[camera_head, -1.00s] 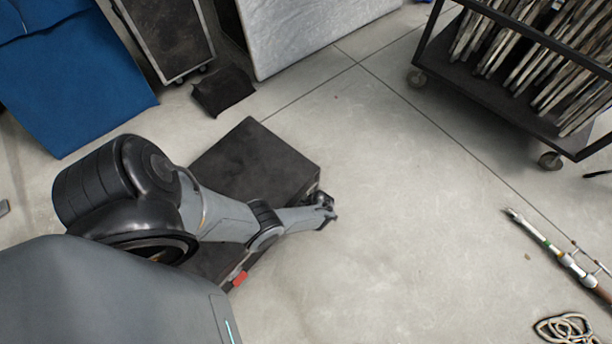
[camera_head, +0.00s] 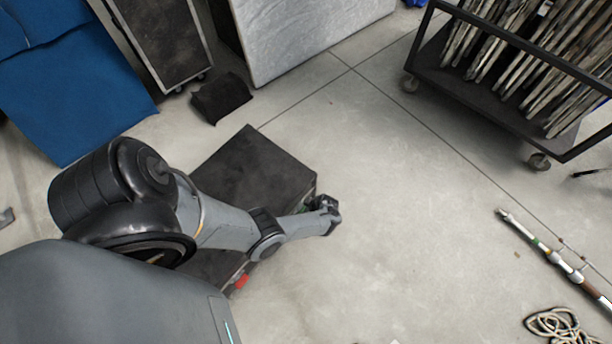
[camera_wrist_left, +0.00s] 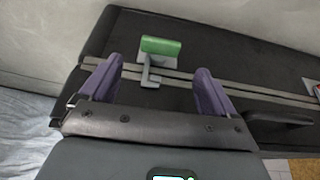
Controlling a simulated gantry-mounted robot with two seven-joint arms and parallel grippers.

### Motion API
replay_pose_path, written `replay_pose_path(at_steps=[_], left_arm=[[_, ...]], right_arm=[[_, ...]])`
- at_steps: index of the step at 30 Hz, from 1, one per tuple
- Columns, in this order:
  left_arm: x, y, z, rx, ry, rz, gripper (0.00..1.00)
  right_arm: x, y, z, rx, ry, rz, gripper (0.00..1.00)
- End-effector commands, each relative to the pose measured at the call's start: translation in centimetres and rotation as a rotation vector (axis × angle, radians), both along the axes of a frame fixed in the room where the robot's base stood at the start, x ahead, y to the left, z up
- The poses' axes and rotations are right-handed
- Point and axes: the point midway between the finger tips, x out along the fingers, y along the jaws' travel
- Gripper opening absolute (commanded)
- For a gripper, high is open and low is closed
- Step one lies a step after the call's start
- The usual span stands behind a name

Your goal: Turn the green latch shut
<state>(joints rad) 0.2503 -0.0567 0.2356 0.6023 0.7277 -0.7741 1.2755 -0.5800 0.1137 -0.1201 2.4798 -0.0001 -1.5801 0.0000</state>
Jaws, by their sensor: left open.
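A dark case (camera_head: 245,170) stands on the floor below my left arm. In the left wrist view its side (camera_wrist_left: 230,55) fills most of the picture, with a metal strip running along it. The green latch (camera_wrist_left: 160,46) has a grey metal stem crossing the strip. My left gripper (camera_wrist_left: 159,66) is open, its two purple fingers apart with the latch stem seen between them; the green part lies just beyond the fingertips. I cannot tell whether they touch it. In the head view the left gripper (camera_head: 328,214) is at the case's right side and mostly hides the latch. My right gripper is not in view.
A red part (camera_head: 242,281) shows at the case's lower end. A dark handle (camera_wrist_left: 280,118) is on its side. A wheeled cart (camera_head: 490,105) stands at the upper right; a pole (camera_head: 560,260) and rope (camera_head: 553,327) lie at the right. The middle floor is clear.

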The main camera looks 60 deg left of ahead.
Motion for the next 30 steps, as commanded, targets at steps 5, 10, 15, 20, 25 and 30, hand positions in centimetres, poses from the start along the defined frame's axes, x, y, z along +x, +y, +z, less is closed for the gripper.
replay_pose_path(at_steps=[5, 10, 15, 20, 25, 30], left_arm=[[0.4, -0.9, 2.5, -0.001, -0.001, 0.001, 0.89], [0.5, -1.2, 3.3, 0.0, 0.0, 0.001, 0.89], [0.5, -1.3, 3.4, 0.0, 0.0, 0.001, 0.89], [0.5, -1.3, 3.4, 0.0, 0.0, 0.001, 0.89], [0.5, -1.3, 3.4, 0.0, 0.0, 0.0, 0.89], [1.0, -0.9, 4.6, -0.011, -0.008, -0.037, 0.89]], right_arm=[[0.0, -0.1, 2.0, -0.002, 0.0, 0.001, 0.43], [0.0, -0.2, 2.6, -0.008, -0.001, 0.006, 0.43], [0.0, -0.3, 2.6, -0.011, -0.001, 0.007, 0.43], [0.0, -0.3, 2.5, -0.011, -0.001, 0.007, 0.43], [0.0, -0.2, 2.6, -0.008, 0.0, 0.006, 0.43], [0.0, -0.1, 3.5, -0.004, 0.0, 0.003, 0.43]])
